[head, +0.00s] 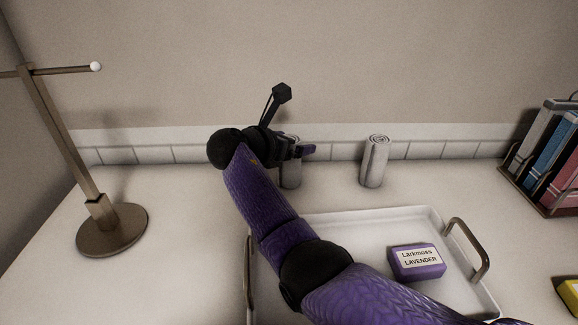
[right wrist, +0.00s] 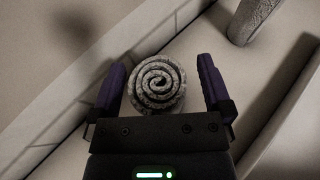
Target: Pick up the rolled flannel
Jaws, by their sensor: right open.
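A rolled flannel (head: 291,176), grey and upright, stands on the counter near the back wall, partly hidden behind my right gripper (head: 305,150) in the head view. In the right wrist view its spiral end (right wrist: 157,87) lies between the two purple fingers of my right gripper (right wrist: 163,90). The fingers are open, with a gap showing on each side of the roll. A second rolled flannel (head: 375,162) stands upright to the right, apart from the gripper; it also shows at the top of the right wrist view (right wrist: 251,20). My left gripper is not in view.
A white tray (head: 345,222) with metal handles holds a purple Larkmoss Lavender block (head: 417,263) in front of the rolls. A brown stand (head: 112,231) is at left. A rack of books (head: 545,150) is at right, with a yellow item (head: 570,293) nearer the front.

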